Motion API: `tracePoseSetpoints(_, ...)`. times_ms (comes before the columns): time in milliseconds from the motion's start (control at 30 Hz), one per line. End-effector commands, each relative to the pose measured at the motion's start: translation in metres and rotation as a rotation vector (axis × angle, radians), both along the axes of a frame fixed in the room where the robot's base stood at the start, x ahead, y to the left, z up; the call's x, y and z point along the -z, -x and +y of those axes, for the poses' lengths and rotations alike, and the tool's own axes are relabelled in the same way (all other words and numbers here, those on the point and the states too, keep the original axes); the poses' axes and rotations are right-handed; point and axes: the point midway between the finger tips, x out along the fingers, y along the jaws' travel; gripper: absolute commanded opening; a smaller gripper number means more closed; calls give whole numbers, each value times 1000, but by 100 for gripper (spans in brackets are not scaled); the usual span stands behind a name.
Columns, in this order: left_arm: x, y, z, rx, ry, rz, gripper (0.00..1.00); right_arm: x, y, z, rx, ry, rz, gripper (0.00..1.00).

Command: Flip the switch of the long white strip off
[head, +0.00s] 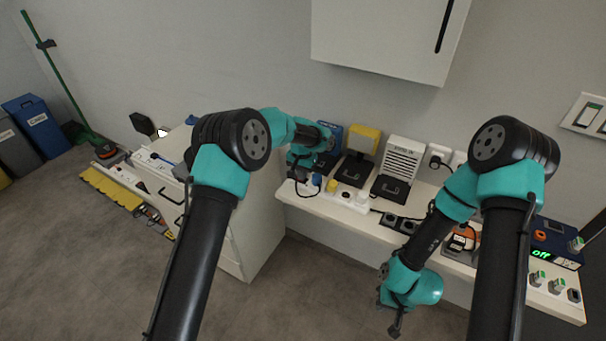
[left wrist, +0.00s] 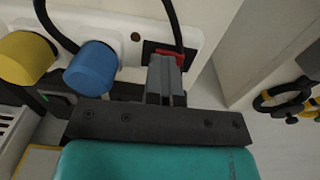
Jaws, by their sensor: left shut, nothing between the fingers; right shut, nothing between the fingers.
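The long white strip (head: 345,200) lies on the shelf in the head view, with blue, yellow and white plugs in it. In the left wrist view the strip (left wrist: 205,20) carries a yellow plug (left wrist: 25,58), a blue plug (left wrist: 92,68) and a red switch (left wrist: 157,46) at its end. My left gripper (left wrist: 165,62) is shut and empty, its tips right at the switch and partly covering it. I cannot tell whether they touch, or which way the switch is tipped. In the head view my left gripper (head: 299,174) is over the strip's left end. My right gripper (head: 395,331) is shut and empty, in front of the shelf.
A black cable (left wrist: 172,22) loops close to the switch. Behind the strip stand a yellow-topped device (head: 364,140) and a white slatted device (head: 402,158). A dark power strip (head: 400,222) lies to the right. A white drawer cabinet (head: 262,215) stands close on the left.

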Motion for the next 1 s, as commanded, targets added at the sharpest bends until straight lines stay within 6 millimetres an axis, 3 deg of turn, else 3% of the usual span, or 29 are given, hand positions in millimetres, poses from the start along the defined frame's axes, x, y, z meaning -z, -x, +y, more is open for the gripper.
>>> tracePoseSetpoints(33, 14, 2, 6, -1, -5, 16, 0, 0, 0, 0, 0, 0, 0, 0)
tracePoseSetpoints(633, 11, -2, 12, 3, -8, 14, 0, 0, 0, 0, 0, 0, 0, 0)
tracePoseSetpoints(767, 1, -2, 13, 1, -8, 11, 0, 0, 0, 0, 0, 0, 0, 0)
tracePoseSetpoints(1000, -41, -4, 14, -1, -2, -7, 0, 0, 0, 0, 0, 0, 0, 0)
